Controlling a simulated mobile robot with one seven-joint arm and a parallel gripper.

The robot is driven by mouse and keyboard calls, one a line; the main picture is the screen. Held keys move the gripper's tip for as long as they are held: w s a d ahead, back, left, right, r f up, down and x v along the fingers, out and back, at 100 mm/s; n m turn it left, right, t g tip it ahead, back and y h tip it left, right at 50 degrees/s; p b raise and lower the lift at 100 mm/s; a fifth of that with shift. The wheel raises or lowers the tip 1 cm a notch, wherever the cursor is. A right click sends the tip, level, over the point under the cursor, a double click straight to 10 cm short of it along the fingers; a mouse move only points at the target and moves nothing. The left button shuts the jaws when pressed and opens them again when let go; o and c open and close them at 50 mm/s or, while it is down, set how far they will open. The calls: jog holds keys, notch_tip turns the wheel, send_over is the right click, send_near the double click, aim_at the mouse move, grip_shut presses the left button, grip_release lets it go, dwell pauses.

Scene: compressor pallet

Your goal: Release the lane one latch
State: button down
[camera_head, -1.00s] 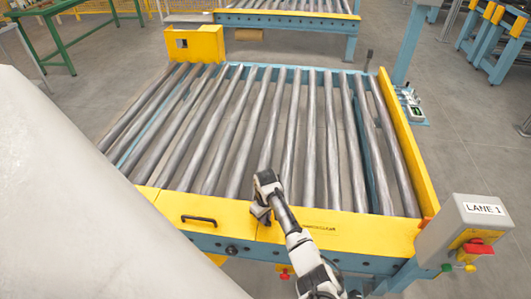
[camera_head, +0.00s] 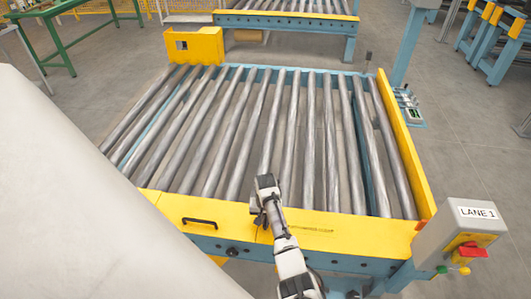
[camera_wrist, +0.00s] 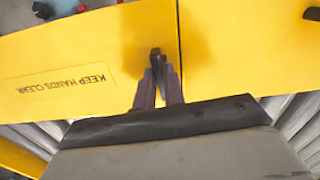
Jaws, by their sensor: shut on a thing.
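My gripper (camera_head: 261,218) is low over the yellow front cover (camera_head: 180,208) of the roller conveyor. In the wrist view the two grey fingers of my gripper (camera_wrist: 157,75) are close together. They are shut on a small dark piece (camera_wrist: 155,52), which appears to be the latch, beside the seam in the yellow cover. Most of this piece is hidden by the fingers, so I cannot tell its position. A grey control box (camera_head: 450,230) marked LANE 1 stands at the right front corner.
A black handle (camera_head: 200,221) is on the cover left of my gripper. A red button (camera_head: 472,251) is on the control box. Metal rollers (camera_head: 240,130) lie behind the cover, with a yellow side rail (camera_head: 402,150) on the right.

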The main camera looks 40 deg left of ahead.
jog(key=shift+m, duration=0.5)
jog(key=c, duration=1.5)
grip_release()
jog(key=shift+r, duration=0.15)
notch_tip(320, 180, up, 14)
jog(key=shift+f+b, duration=0.15)
jog(key=shift+b, duration=0.7)
